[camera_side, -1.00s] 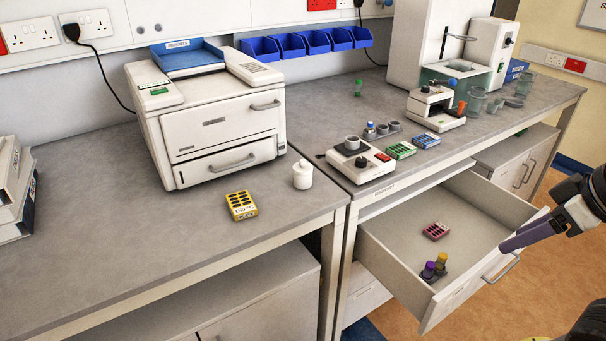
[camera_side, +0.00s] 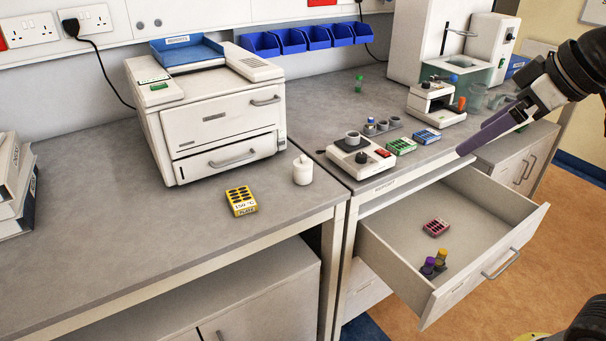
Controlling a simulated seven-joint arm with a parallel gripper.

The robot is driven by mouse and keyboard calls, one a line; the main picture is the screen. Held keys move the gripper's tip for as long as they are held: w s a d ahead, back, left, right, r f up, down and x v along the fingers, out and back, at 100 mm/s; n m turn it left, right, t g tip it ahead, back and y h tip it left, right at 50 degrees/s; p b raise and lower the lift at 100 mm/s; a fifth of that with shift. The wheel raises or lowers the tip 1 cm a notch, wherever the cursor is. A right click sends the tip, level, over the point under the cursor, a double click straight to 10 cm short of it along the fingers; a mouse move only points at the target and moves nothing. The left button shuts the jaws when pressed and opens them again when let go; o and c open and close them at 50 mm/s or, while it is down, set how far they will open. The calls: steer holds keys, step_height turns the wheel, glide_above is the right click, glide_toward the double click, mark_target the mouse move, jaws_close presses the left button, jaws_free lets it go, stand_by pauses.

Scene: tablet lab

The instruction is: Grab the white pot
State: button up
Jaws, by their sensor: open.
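The white pot (camera_side: 303,171) is a small white jar with a narrower top. It stands upright on the left bench, to the right of the white oven-like machine and near the bench's right end. My gripper (camera_side: 464,150) is open, with purple fingers pointing down and left. It hangs in the air at the right, above the back of the open drawer, well apart from the pot. The two fingers overlap in this view, and nothing shows between them.
A hotplate (camera_side: 361,161) stands to the right. The open drawer (camera_side: 478,272) juts out at lower right. The front of the left bench is clear.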

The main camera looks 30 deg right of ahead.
steer(key=w+a+r+n, duration=0.1)
steer(key=w+r, duration=0.3)
steer(key=w, duration=0.7)
steer(key=n+g+y, duration=0.1)
steer(key=g, duration=0.1)
glide_above(306, 158)
steer(key=s+d, duration=0.2)
steer(key=s, duration=0.5)
step_height(306, 158, down, 10)
steer(key=shift+g, duration=0.5)
steer(key=x, duration=1.5)
steer(key=shift+w+d+f, duration=0.15)
steer(key=shift+d, duration=0.1)
steer(key=shift+x, duration=3.25)
steer(key=shift+c, duration=0.3)
steer(key=c, duration=1.3)
